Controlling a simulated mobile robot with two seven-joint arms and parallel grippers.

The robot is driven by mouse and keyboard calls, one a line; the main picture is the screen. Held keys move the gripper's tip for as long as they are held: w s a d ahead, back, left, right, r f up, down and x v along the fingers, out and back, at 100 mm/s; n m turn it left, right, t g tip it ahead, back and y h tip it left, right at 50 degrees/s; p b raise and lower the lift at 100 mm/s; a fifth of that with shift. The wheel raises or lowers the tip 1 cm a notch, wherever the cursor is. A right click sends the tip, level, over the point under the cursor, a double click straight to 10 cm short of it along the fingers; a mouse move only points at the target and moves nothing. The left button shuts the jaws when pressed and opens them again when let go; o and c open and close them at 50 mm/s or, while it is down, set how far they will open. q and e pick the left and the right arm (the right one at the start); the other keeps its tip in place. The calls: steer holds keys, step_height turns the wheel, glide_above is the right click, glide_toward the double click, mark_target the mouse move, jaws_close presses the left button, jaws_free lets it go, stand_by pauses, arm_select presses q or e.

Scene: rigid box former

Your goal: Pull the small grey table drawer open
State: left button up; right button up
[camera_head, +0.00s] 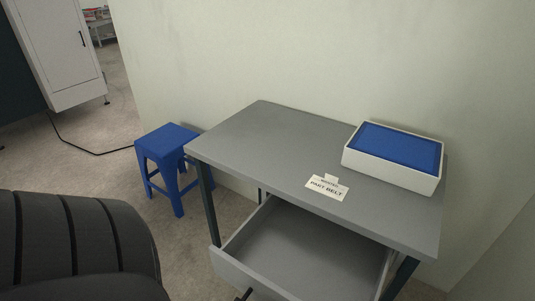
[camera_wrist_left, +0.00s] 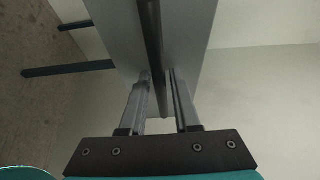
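The grey table (camera_head: 255,142) stands against the wall in the head view. Its grey drawer (camera_head: 290,249) is pulled out, and the empty inside shows. The drawer's dark handle (camera_head: 245,294) is at the bottom edge of the head view, partly cut off. In the left wrist view, my left gripper (camera_wrist_left: 159,76) has its two fingers on either side of the dark handle bar (camera_wrist_left: 151,30). I cannot tell whether both fingers press on the bar. The left gripper is outside the head view, and my right gripper is in neither view.
A white box with a blue inside (camera_head: 393,181) and a small label sign (camera_head: 327,187) are on the tabletop. A blue stool (camera_head: 167,137) stands left of the table. A white cabinet (camera_head: 68,45) is at the back left, with a black cable (camera_head: 75,145) on the floor.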

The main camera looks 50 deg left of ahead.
arm_select(q)
steer(key=shift+o, duration=1.1)
steer(key=s+a, duration=0.2)
steer(key=s, duration=1.3)
steer(key=shift+a, duration=0.2)
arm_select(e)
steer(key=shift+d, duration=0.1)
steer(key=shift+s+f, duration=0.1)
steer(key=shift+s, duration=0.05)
